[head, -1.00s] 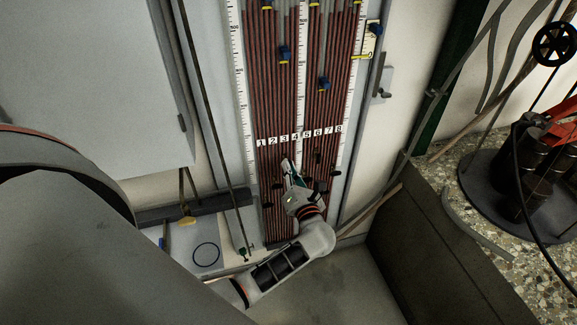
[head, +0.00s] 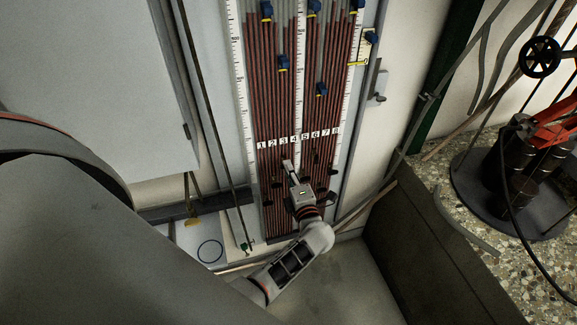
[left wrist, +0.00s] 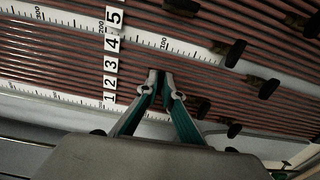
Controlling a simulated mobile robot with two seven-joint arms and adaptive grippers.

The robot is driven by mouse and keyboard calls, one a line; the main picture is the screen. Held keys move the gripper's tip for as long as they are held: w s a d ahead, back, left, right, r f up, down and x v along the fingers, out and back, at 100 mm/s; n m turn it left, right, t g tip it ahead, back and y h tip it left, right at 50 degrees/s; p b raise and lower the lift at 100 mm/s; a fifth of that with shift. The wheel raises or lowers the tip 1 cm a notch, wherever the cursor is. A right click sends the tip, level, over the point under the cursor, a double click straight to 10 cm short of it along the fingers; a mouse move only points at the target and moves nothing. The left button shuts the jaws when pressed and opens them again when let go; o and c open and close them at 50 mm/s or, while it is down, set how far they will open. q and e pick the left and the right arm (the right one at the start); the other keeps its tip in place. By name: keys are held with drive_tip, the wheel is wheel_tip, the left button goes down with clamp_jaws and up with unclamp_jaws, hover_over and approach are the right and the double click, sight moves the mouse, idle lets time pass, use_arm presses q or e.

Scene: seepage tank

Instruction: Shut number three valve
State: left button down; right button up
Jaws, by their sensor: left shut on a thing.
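The tube panel (head: 275,95) carries number tags 1 to 8, with tag 3 (head: 283,143) left of centre; this tag also shows in the left wrist view (left wrist: 110,65). My left gripper (head: 288,164) is at the panel just below tags 3 and 4. In the left wrist view its teal-sided fingers (left wrist: 163,78) meet in line with the tube of tag 3, shut on what looks like the number three valve. The fingers hide that valve, so its angle cannot be told. Other black valve handles (left wrist: 235,53) stand around, one of them (left wrist: 203,107) close by. My right gripper is out of view.
White rulers (head: 240,90) run along the panel. Blue sliders (head: 283,62) sit higher up. A grey tank wall (head: 415,240) is at the lower right, with a red-armed device (head: 555,130) beyond it. A grey panel (head: 90,80) fills the upper left.

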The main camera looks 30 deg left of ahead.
use_arm(q)
drive_tip(key=shift+m+p, duration=0.35)
drive_tip(key=shift+m, duration=0.55)
drive_tip(key=c, duration=2.2)
unclamp_jaws()
drive_tip(key=shift+d, duration=0.1)
